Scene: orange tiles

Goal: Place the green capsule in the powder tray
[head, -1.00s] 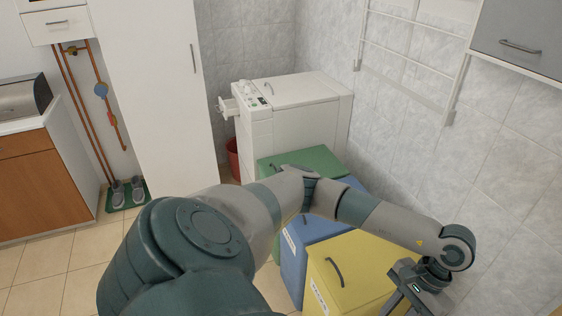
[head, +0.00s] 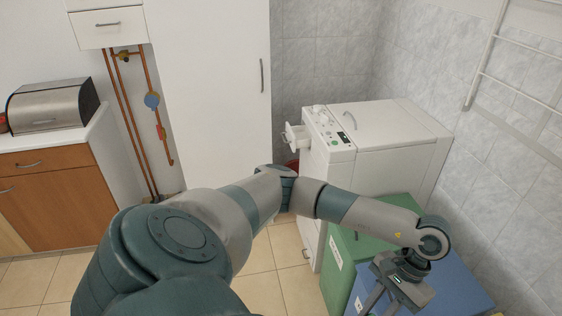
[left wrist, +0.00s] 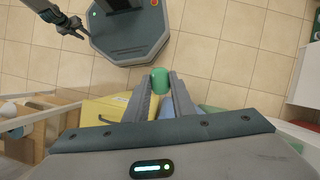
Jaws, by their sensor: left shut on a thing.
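The green capsule (left wrist: 160,80) is between the fingertips of my left gripper (left wrist: 162,84) in the left wrist view, and the gripper is shut on it. In the head view my left gripper (head: 382,298) hangs above the bins at the lower right, cut by the bottom edge, and the capsule is not visible there. The white powder tray (head: 296,136) sticks out from the upper left front of the white top-loading washing machine (head: 385,150). My left gripper is in front of and to the right of the tray, apart from it. My right gripper (left wrist: 72,27) shows small in the left wrist view.
A green bin (head: 350,258) and a blue bin (head: 440,285) stand before the washing machine. A yellow bin (left wrist: 100,112) shows in the left wrist view. A tall white cabinet (head: 215,90) stands left of the machine. Tiled floor (head: 275,270) lies open between cabinet and bins.

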